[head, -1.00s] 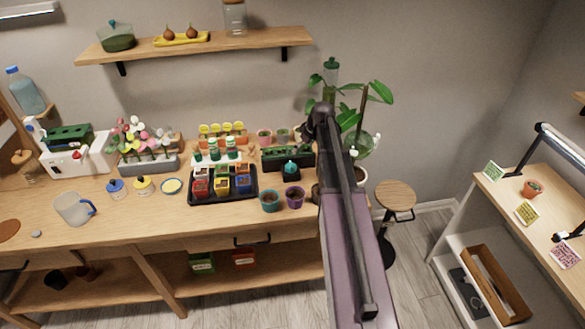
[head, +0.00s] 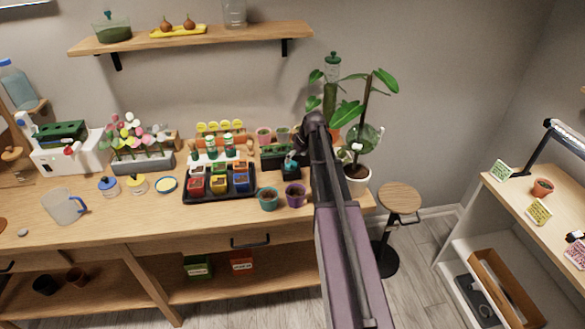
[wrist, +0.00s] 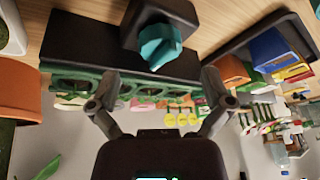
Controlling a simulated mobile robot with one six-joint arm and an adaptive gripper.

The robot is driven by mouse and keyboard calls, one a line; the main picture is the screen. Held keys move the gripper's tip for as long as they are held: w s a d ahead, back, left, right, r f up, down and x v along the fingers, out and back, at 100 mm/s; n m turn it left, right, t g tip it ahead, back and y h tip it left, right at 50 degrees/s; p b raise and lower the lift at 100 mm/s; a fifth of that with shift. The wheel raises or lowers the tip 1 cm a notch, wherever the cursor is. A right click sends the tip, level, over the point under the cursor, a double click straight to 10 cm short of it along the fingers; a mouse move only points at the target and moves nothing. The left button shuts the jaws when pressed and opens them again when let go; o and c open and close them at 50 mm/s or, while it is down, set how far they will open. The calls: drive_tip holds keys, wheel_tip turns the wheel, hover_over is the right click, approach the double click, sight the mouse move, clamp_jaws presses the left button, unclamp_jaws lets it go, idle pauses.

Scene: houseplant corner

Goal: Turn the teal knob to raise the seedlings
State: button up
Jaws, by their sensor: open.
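The teal knob (head: 291,161) sits on a dark block on the workbench, partly covered by my arm in the head view. In the wrist view the knob (wrist: 160,46) is close, centred above the gap between my fingertips. Its dark mount (wrist: 160,14) stands against a long black planter box (wrist: 85,47). The green seedling tray (wrist: 75,84) shows along that box, partly behind my fingers; the box also shows in the head view (head: 270,158). My gripper (wrist: 160,80) is open and empty, its fingers apart and not visibly touching the knob.
A black tray (head: 193,199) of coloured pots lies left of the knob; its blue pot (wrist: 272,48) shows in the wrist view. A teal pot (head: 268,201) and purple pot (head: 295,197) stand in front. A large potted plant (head: 358,172) stands to the right.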

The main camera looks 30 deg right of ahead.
sight(292, 162)
drive_tip(key=shift+b+x, duration=1.45)
drive_tip(key=shift+x, duration=0.45)
drive_tip(key=c, duration=1.2)
